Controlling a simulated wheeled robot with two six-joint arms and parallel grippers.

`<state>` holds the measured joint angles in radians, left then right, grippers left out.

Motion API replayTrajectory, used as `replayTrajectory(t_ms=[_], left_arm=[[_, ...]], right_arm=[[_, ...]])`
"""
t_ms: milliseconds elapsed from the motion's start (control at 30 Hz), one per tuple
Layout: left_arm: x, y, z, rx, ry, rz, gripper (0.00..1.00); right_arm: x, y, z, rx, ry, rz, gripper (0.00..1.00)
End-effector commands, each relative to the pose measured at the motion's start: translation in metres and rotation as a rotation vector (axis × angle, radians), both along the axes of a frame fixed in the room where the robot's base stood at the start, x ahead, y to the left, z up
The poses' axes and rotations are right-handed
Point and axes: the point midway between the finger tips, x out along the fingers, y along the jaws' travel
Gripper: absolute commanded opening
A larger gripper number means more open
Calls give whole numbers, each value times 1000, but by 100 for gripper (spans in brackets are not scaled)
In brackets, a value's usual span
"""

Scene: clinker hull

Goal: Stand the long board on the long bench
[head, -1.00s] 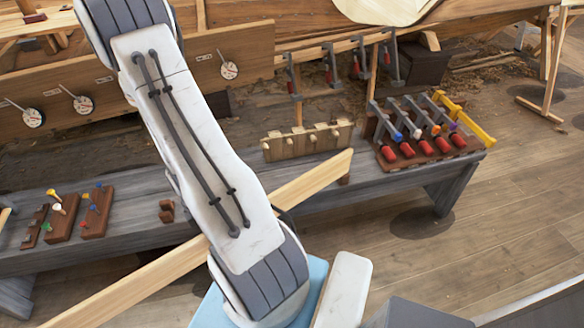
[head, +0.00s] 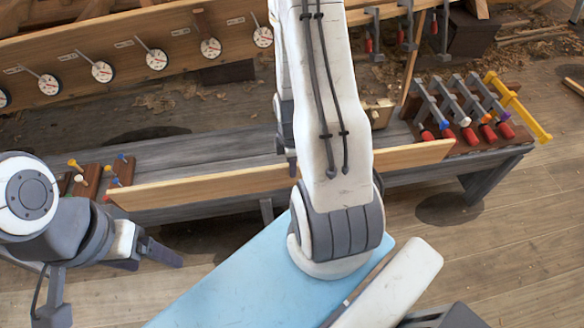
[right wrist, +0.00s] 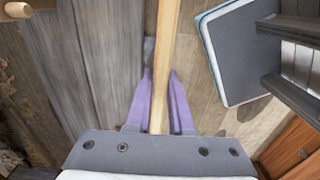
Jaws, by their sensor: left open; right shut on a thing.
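The long board (head: 200,188) is pale wood and runs nearly level along the front side of the grey long bench (head: 200,150), almost parallel to it. It hides part of the bench's front edge; I cannot tell whether it touches the bench. My left gripper (head: 148,256) is open and empty, in front of the board's left end.
A rack of clamps with red handles (head: 462,125) stands on the bench's right end. A peg rack (head: 380,113) is partly hidden behind my right arm. Small blocks with coloured pegs (head: 90,182) sit at the left end. A plank with several dials (head: 185,35) stands behind.

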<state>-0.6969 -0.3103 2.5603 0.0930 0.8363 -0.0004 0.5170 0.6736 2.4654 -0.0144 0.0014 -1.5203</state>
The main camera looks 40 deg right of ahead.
Motion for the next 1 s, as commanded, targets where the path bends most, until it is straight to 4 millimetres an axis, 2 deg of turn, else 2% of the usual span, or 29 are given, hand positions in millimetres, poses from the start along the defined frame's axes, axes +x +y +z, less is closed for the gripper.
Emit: replayTrajectory(t_ms=[100, 1000], left_arm=[[0, 0, 5, 0, 0, 0, 76], [0, 0, 2, 0, 0, 0, 76]], right_arm=[[8, -4, 2, 0, 0, 1, 0], [63, -36, 0, -2, -3, 3, 0]])
